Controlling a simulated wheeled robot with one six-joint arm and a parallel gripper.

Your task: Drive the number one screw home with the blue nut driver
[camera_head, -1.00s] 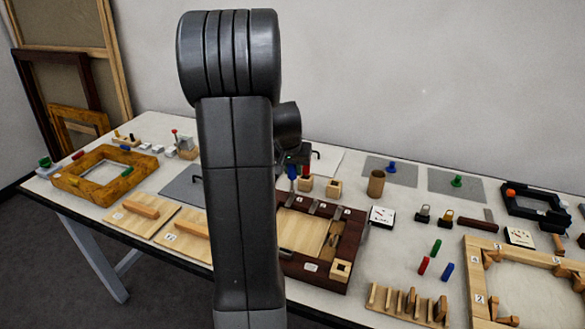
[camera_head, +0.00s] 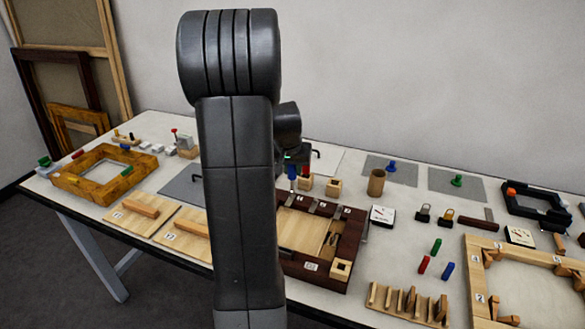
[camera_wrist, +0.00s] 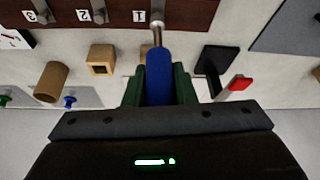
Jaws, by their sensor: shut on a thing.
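My gripper (camera_wrist: 159,84) is shut on the blue nut driver (camera_wrist: 158,70), whose handle sits between the two green-tinted fingers. Its silver shaft (camera_wrist: 157,33) points to the dark red frame (camera_wrist: 115,8), and its tip is beside the number one label (camera_wrist: 139,15). The number one screw is hidden at the tip, so I cannot tell whether the driver is seated on it. In the head view the blue handle (camera_head: 292,171) shows just right of my arm, above the back edge of the dark red frame (camera_head: 352,243). My arm hides most of the gripper there.
A wooden cup (camera_head: 377,183) and a white dial (camera_head: 382,215) are to the right. Labels two (camera_wrist: 83,16) and three (camera_wrist: 29,16) sit along the same frame edge.

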